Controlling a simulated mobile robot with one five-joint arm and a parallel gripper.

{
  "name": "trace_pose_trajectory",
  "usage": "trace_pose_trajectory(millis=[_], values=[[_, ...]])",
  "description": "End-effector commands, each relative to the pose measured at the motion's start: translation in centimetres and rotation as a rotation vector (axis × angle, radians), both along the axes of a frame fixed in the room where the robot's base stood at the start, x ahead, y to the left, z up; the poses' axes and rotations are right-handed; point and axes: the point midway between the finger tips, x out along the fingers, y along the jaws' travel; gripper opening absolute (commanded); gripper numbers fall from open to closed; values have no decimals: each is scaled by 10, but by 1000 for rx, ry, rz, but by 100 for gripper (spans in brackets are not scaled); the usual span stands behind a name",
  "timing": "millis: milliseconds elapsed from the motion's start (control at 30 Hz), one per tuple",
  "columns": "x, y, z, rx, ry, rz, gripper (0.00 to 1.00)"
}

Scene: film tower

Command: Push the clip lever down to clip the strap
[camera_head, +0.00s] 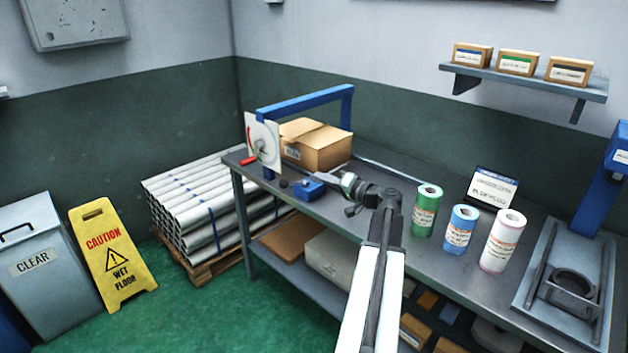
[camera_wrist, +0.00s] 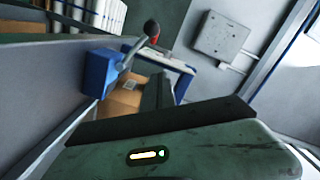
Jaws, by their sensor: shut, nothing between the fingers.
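A small blue block (camera_head: 311,187) sits on the table near its left end. In the wrist view the blue block (camera_wrist: 99,73) carries a grey lever (camera_wrist: 133,50) that angles up to a dark knob (camera_wrist: 151,27). In the head view the dark knob (camera_head: 283,183) is just left of the block. My gripper (camera_head: 325,178) is shut and empty, right beside the block. In the wrist view its dark fingers (camera_wrist: 158,88) point toward the lever area, apart from the knob. I cannot make out a strap at the block.
A white dial panel (camera_head: 262,140) with a red handle and a blue frame (camera_head: 305,101) stand behind, near a cardboard box (camera_head: 318,150). Green (camera_head: 426,212), blue (camera_head: 459,230) and white (camera_head: 502,243) rolls stand to the right. Strapped pipes (camera_head: 205,200) lie left of the table.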

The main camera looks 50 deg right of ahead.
Motion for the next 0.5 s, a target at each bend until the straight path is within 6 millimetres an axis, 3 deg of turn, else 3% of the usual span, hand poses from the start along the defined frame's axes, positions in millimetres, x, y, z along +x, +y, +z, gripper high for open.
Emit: trace_pose_trajectory(millis=[367,500], values=[[84,-1,-5,0,0,2,0],[86,20,-21,0,1,0,0]])
